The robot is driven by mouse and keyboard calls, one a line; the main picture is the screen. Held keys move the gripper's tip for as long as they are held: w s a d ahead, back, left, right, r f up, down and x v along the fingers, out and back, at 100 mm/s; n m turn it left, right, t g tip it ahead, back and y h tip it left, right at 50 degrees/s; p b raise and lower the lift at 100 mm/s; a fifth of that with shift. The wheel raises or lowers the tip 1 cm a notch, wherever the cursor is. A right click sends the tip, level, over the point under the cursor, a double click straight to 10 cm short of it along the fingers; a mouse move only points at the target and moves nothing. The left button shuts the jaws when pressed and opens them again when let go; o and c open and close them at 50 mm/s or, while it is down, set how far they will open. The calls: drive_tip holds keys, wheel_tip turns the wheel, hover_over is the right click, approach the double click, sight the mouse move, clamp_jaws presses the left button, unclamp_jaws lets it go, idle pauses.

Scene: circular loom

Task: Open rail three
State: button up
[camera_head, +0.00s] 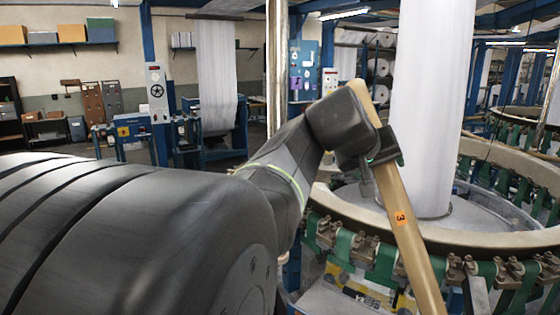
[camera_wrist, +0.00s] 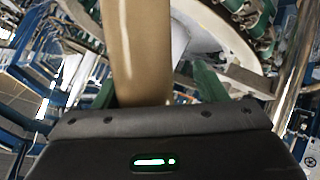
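Rail three is a long tan wooden bar (camera_head: 410,240) with an orange label marked 3. It stands steeply tilted in front of the circular loom, its upper end leaning left and its lower end leaving the bottom edge of the head view. My gripper (camera_head: 383,160) is at the rail's upper part, and a dark piece of it crosses the rail. In the wrist view the rail (camera_wrist: 143,50) runs up from the gripper's front edge and fills the middle. My fingertips do not show clearly, so I cannot tell whether they press on the rail.
The loom's pale ring (camera_head: 480,240) with green straps and metal clamps curves around the right side. A tall white fabric column (camera_head: 430,100) rises from its middle. A shiny metal pole (camera_head: 277,70) stands left of my gripper. Workstations and shelves are farther back.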

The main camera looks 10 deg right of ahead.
drive_tip(key=shift+r, duration=0.1)
drive_tip(key=b+v, duration=0.2)
drive_tip(key=v, duration=1.1)
drive_tip(key=shift+s+a+b, duration=0.25)
drive_tip(key=shift+s+b, duration=0.05)
drive_tip(key=shift+b, duration=0.05)
drive_tip(key=shift+r, duration=0.15)
drive_tip(key=p+x, duration=0.1)
drive_tip(key=x, duration=0.5)
drive_tip(key=shift+w+d, duration=0.15)
drive_tip(key=shift+w, duration=0.1)
